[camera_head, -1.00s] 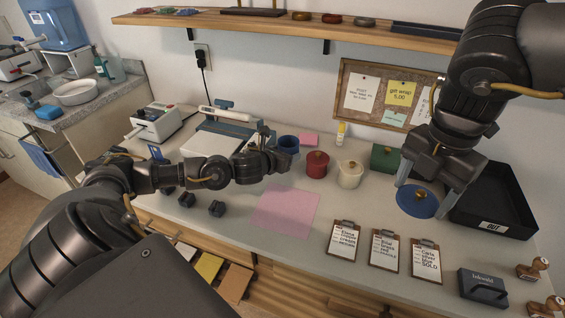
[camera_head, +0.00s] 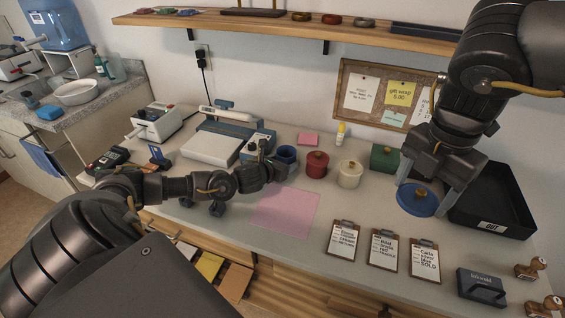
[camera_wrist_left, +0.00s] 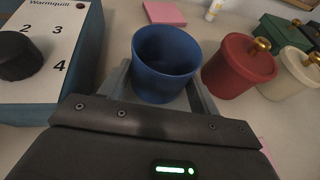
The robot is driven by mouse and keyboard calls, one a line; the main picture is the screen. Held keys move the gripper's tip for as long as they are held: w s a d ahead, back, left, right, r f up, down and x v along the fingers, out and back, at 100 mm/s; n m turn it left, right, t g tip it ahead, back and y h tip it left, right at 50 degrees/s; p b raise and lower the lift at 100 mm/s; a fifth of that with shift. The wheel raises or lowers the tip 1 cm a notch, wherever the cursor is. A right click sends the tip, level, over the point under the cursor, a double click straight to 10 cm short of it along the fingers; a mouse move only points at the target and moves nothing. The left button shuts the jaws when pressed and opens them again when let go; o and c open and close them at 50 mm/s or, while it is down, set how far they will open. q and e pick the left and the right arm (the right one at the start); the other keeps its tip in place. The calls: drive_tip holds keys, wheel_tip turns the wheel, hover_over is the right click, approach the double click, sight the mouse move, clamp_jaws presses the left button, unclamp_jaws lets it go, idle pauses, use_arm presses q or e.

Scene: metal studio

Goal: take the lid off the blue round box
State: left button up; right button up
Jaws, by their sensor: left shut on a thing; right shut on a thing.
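The blue round box (camera_head: 286,154) stands uncovered on the table in the head view, and its open top shows in the left wrist view (camera_wrist_left: 166,55). My left gripper (camera_head: 283,166) is shut on the box's body, with a finger on each side of it. The blue lid with its gold knob (camera_head: 416,204) is apart from the box, at the right near the black tray. My right gripper (camera_head: 422,196) is shut on this lid, pointing down with its fingers at the rim. I cannot tell whether the lid touches the table.
A red round box (camera_head: 316,166) and a cream one (camera_head: 349,176), both lidded, stand right of the blue box. A green box (camera_head: 384,158) is behind. The black tray (camera_head: 497,226) is close to my right gripper. A pink sheet (camera_head: 285,211) and clipboards (camera_head: 342,240) lie in front.

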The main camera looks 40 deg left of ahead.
use_arm(q)
drive_tip(key=shift+f, duration=0.2)
drive_tip(key=o, duration=1.3)
drive_tip(key=shift+r, duration=0.1)
